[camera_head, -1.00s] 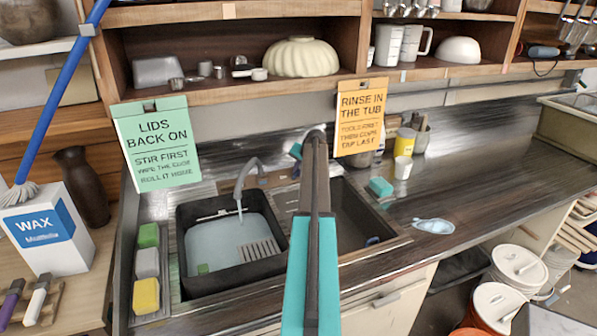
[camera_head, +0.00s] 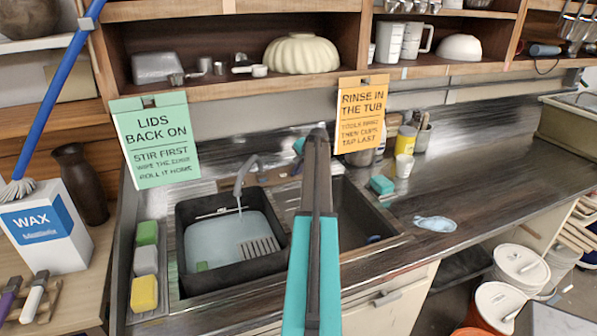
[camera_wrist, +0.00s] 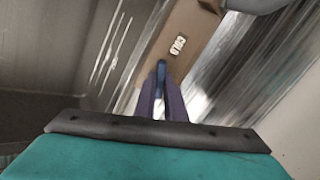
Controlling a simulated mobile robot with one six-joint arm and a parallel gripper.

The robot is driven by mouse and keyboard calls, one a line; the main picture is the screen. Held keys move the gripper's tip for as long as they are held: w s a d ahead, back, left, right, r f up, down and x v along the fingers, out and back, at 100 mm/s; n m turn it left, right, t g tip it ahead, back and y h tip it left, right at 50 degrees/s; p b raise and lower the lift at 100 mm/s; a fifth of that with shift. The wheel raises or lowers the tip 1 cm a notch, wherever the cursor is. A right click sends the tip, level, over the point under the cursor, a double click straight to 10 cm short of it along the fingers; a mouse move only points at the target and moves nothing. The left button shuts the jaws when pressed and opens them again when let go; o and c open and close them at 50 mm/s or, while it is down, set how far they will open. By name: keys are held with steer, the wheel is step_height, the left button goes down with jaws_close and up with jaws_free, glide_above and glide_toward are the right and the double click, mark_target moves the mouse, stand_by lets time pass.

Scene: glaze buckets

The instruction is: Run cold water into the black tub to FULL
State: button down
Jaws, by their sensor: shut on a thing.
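The black tub (camera_head: 183,258) sits in the left sink basin in the head view. A stream (camera_head: 239,203) runs from the tap spout (camera_head: 240,180) into it. Pale blue water (camera_head: 208,240) covers its floor below the rim; a fill mark is too small to read. My gripper (camera_wrist: 161,85) is shut on a small blue tap handle (camera_wrist: 161,68) in the wrist view. The handle is beside a brown plate (camera_wrist: 190,25) with a white label (camera_wrist: 178,46) that seems to read COLD. In the head view my own arm hides the fingers and the handle.
The right basin (camera_head: 352,210) is partly hidden by my arm. Several sponges (camera_head: 146,260) lie left of the tub. Two signs (camera_head: 155,140) hang from the shelf.

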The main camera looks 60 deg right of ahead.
steer(key=m, duration=0.4)
steer(key=shift+b, duration=0.3)
stand_by(0.3)
steer(key=c, duration=1.8)
jaws_free()
steer(key=shift+s, duration=0.1)
steer(key=b+v, duration=0.3)
steer(key=v, duration=1)
steer(key=shift+s+a+r+b, duration=0.2)
steer(key=shift+s+b, duration=0.1)
steer(key=shift+s, duration=0.1)
